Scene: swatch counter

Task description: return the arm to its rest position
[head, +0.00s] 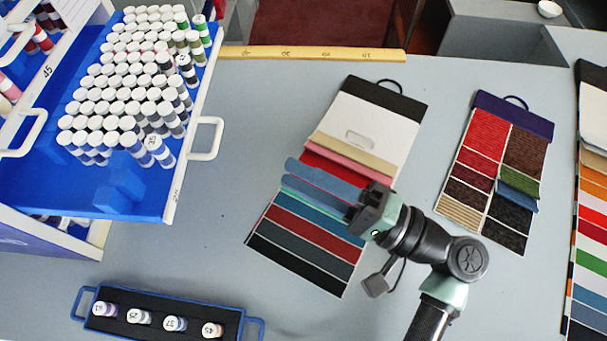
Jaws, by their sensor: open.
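My gripper (352,203) is in the middle of the head view, above the lower half of a hanging swatch card (372,110). The arm comes up from the bottom right, and its end points left. The fingers are small and dark against the card's coloured strips. They hold nothing that I can see. The gripper hides part of the card's red, blue and teal strips. I cannot tell its exact height above the card.
An open drawer (188,180) with several white-capped vials stands at the left. A blue-handled tray (180,303) holds several vials at the lower left. More swatch cards (489,140) lie at the right. A yellow ruler (310,53) lies behind. Grey counter (190,255) is bare between them.

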